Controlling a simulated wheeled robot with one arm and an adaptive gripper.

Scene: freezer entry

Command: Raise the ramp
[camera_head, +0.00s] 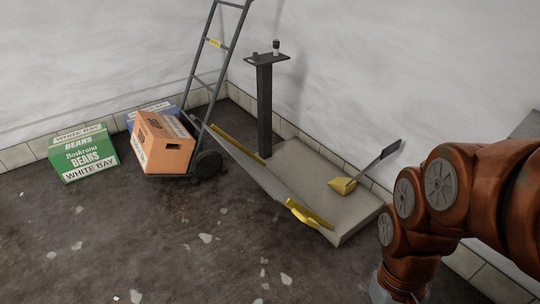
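The ramp (262,178) appears to be a grey plate along the near left side of a low grey platform (350,212). Yellow pieces sit at both ends of it: a long strip at the far end and a chunkier yellow part (302,214) at the near end. I cannot tell its exact tilt. A dark post (264,110) stands at the platform's far end, with a flat top bearing a small upright knob or control (276,47). My orange arm enters from the right, apart from the ramp; my gripper is below the picture's edge.
A hand truck (216,80) leans at the back left, carrying an orange box (163,148). A green beans box (82,155) and a blue box stand nearby. A yellow-bladed scoop (343,186) rests on the platform against the wall. The stained floor in front is clear.

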